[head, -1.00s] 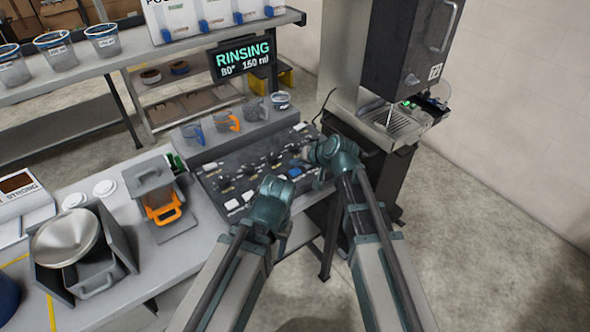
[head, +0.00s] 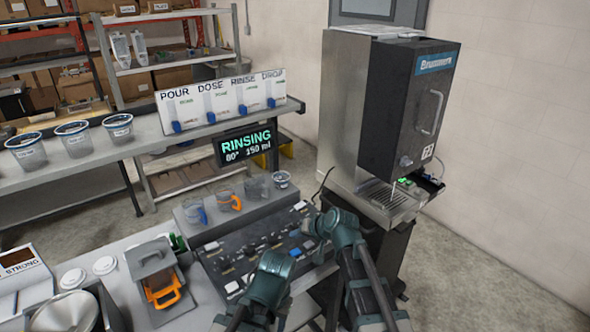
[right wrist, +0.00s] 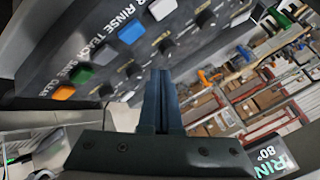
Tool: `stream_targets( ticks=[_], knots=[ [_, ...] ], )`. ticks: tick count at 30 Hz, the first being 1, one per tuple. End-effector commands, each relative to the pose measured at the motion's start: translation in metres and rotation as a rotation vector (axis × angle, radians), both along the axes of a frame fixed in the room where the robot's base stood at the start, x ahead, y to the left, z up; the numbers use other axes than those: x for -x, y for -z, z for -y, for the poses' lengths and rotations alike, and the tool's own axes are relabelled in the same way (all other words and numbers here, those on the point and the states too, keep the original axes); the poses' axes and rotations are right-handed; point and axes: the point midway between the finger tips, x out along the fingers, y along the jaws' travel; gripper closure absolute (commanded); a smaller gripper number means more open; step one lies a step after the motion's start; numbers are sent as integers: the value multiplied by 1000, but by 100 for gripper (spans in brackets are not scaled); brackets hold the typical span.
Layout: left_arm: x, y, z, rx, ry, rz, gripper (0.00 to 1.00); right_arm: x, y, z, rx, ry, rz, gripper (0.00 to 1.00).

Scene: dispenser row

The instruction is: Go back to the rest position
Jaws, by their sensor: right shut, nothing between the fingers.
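My right gripper (head: 309,226) shows in the head view at the right end of the dark control panel (head: 232,262). In the right wrist view its two fingers (right wrist: 161,85) are together with nothing between them. The panel's coloured buttons and knobs (right wrist: 130,32) lie beyond the fingertips in that view; I cannot tell whether they touch. My left arm stands in front of the panel in the head view, but I cannot make out its fingers.
The dispenser machine (head: 412,95) stands right of the panel. Cups, including an orange-handled one (head: 229,201), stand on the ledge behind it. The display (head: 245,145) reads RINSING, 80°, 150 ml. A holder with an orange handle (head: 161,289) sits left. Floor is open at far right.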

Motion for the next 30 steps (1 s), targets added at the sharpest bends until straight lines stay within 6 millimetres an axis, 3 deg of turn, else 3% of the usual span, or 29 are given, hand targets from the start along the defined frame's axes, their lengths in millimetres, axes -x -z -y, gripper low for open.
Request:
stream_targets(
  ticks=[2,4,7,12,15,18,21,30],
  knots=[
    [0,0,0,0,0,0,50,14,5,-3,29,-25,-21,100],
    [0,0,0,0,0,0,50,42,17,-7,92,-75,-69,100],
    [0,0,0,0,0,0,50,98,38,-7,235,-170,-173,100],
    [0,0,0,0,0,0,50,188,62,17,497,-293,-359,100],
    [0,0,0,0,0,0,50,225,66,34,618,-329,-444,100],
    [0,0,0,0,0,0,50,247,66,47,698,-344,-500,100],
    [0,0,0,0,0,0,50,256,65,54,736,-349,-526,100],
    [0,0,0,0,0,0,50,257,65,55,742,-349,-531,100]
  ],
)
